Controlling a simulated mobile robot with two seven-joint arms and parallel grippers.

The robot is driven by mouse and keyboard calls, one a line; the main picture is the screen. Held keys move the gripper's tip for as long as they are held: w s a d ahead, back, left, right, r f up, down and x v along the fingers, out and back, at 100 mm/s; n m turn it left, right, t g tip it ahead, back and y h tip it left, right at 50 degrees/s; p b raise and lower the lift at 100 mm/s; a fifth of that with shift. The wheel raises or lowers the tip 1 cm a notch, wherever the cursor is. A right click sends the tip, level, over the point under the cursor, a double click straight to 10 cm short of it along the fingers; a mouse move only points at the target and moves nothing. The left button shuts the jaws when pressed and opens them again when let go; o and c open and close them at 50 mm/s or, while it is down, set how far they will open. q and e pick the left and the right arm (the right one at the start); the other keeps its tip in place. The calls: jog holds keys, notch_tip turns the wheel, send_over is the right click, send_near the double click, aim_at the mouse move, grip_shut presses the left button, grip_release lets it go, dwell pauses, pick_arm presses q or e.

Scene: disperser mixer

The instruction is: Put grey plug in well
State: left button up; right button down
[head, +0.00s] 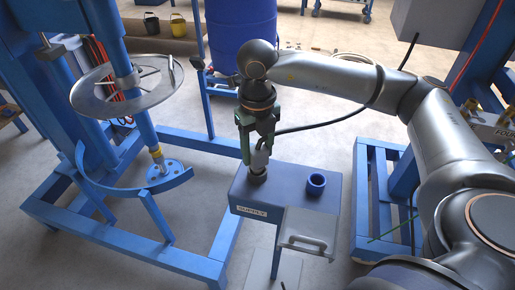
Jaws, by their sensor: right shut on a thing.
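My right gripper (257,150) points down over the blue box (283,192), towards the left of its top. It is shut on the grey plug (262,160), which has a black cable running off to the right. The plug's lower end is at or just above a dark round fitting (257,178) on the box top; I cannot tell whether it is in it. A blue ring-shaped well with a dark opening (316,183) stands on the box top to the right, apart from the gripper. My left gripper is not in view.
The box front has a label (249,212) and a grey panel with a handle (305,241). A blue mixer frame with a metal ring (127,83) stands at left. A blue drum (241,35) is behind. Blue frame legs (368,200) stand close at right.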

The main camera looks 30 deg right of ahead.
jog(key=shift+f, duration=0.2)
jog(key=shift+c, duration=1.2)
grip_release()
jog(key=shift+r, duration=0.15)
notch_tip(320, 180, up, 12)
jog(key=shift+r, duration=0.1)
